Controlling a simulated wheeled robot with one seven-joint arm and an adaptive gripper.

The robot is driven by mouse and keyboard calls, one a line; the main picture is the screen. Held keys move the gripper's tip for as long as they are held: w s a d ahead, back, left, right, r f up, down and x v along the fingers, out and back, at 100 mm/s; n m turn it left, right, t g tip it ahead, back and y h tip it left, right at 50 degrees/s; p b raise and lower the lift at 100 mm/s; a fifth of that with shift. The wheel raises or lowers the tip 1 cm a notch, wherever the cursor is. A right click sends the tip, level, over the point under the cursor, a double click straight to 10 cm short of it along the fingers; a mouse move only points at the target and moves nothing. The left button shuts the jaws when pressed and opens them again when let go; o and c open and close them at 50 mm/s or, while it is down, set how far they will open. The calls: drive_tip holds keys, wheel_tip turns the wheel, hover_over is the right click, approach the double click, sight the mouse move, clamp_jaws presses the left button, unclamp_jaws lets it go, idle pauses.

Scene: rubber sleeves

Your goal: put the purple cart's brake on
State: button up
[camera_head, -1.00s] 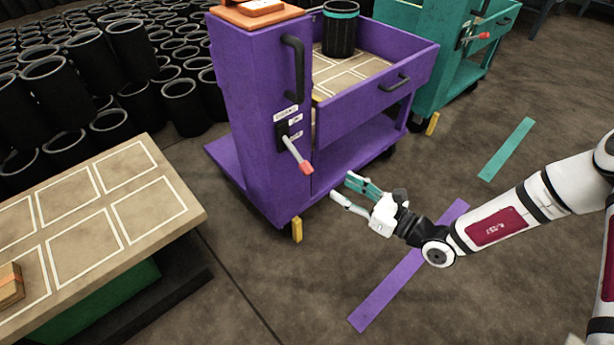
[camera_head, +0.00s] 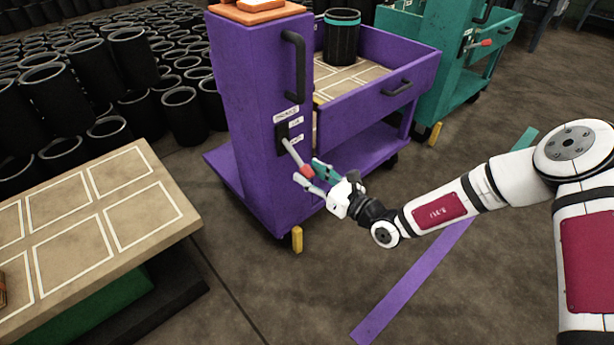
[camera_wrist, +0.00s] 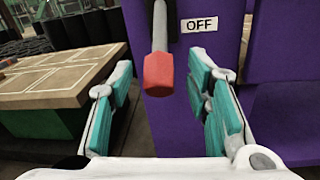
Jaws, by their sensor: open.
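The purple cart (camera_head: 262,130) stands in the middle of the head view, its brake lever (camera_head: 290,150) on the front panel. The lever is a grey rod with a red tip, slanting down and to the right. In the wrist view the lever's red tip (camera_wrist: 158,74) hangs between my two open fingers, beside a label (camera_wrist: 199,25) reading OFF. My gripper (camera_head: 309,180) is open, with teal pads either side of the tip. In the wrist view my gripper (camera_wrist: 165,105) shows a gap on both sides of the tip; I cannot see any contact.
A table (camera_head: 150,240) with white outlined squares stands at the left. A teal cart (camera_head: 440,75) with its own red-tipped lever is behind at the right. Black sleeves (camera_head: 130,60) crowd the back left. A purple floor strip (camera_head: 410,280) lies on open floor in front.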

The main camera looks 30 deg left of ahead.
drive_tip(key=shift+x, duration=0.8)
drive_tip(key=shift+c, duration=0.6)
clamp_jaws()
